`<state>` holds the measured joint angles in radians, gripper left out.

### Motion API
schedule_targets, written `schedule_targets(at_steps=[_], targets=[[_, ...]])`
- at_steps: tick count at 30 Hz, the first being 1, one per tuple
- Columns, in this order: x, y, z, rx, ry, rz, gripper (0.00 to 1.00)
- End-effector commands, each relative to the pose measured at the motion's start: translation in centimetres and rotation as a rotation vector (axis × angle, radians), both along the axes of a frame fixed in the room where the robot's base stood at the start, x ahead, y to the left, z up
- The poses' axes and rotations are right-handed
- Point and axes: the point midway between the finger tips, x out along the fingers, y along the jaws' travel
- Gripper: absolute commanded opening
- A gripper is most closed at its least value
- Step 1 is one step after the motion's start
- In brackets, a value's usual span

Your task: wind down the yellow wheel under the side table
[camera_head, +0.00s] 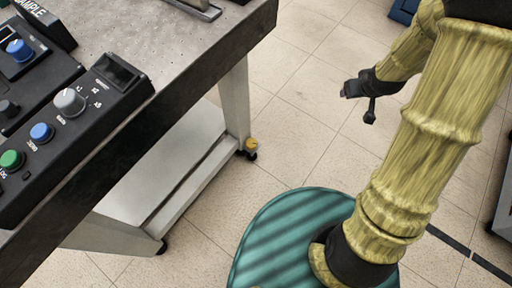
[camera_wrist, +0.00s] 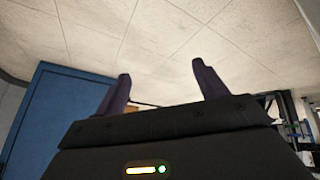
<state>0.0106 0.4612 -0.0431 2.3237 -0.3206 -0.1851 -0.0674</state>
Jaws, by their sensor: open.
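The side table (camera_head: 215,92) stands at the left in the head view, with a grey top, pale legs and a lower shelf. A small yellow wheel (camera_head: 251,144) shows at the foot of its near right leg, beside a black caster on the floor. My gripper (camera_head: 358,103) is in the air to the right of the table, well apart from the wheel. In the wrist view my gripper (camera_wrist: 160,90) shows two dark fingers spread apart with nothing between them. The wheel is not in the wrist view.
Black control boxes with knobs (camera_head: 70,103) sit on the table. Tiled floor (camera_head: 305,125) is clear between the table and my arm. A blue cabinet (camera_wrist: 62,115) stands at the left in the wrist view. A dark-edged unit (camera_head: 503,205) is at the far right.

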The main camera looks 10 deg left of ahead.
Motion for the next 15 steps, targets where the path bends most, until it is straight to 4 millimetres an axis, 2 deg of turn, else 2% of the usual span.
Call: schedule_targets(at_steps=[1,7,12,15], targets=[[1.5,0.1,-2.3,-0.004,-0.022,0.041,0.71],[6.2,1.5,-8.9,0.008,-0.14,0.221,0.71],[8.5,3.3,-14.9,0.05,-0.236,0.376,0.71],[8.9,4.6,-18.6,0.091,-0.287,0.466,0.71]])
